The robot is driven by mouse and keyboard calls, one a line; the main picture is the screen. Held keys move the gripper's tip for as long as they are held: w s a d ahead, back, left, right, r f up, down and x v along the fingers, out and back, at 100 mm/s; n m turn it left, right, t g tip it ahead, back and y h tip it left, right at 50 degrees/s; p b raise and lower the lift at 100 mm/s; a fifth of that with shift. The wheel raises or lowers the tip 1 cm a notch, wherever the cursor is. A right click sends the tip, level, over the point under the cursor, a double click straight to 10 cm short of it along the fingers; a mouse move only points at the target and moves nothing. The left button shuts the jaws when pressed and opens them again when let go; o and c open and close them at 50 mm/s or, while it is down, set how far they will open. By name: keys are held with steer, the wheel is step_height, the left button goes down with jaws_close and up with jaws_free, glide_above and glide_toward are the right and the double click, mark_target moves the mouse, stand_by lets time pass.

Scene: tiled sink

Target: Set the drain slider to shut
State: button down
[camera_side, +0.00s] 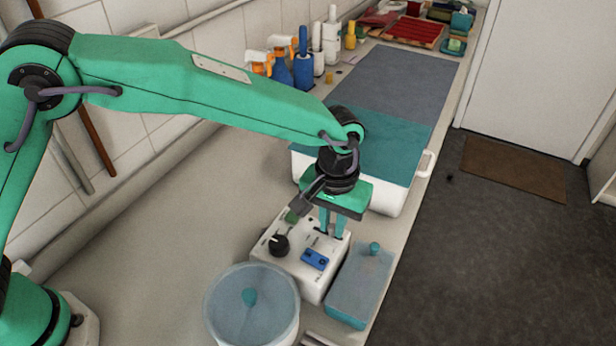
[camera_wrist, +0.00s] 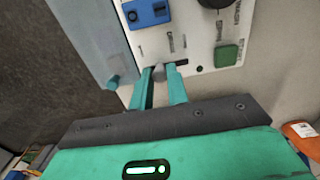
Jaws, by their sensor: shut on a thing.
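A white control box (camera_side: 309,268) sits on the counter, and its face fills the upper middle of the wrist view (camera_wrist: 195,35). My gripper (camera_side: 332,232) points down at the box's far right part in the side view. In the wrist view my gripper (camera_wrist: 160,72) has its two teal fingers closed around the small grey knob of the drain slider (camera_wrist: 157,70). A short dark slot shows to the right of the knob. The labels by the slider are too blurred to read. In the side view the fingers hide the slider.
The box also bears a black dial (camera_side: 279,244), a blue rocker (camera_side: 315,259) and a green button (camera_wrist: 227,55). A round lidded tub (camera_side: 252,300) and a blue lidded container (camera_side: 360,288) stand close by. A white bin with a teal top (camera_side: 390,200) is behind my gripper.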

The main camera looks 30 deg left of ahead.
steer(key=shift+d, duration=0.9)
steer(key=c, duration=1.4)
jaws_free()
steer(key=shift+o, duration=0.2)
steer(key=shift+r, duration=0.2)
step_height(320, 180, up, 8)
steer(key=shift+f, duration=0.25)
steer(key=shift+a, duration=0.1)
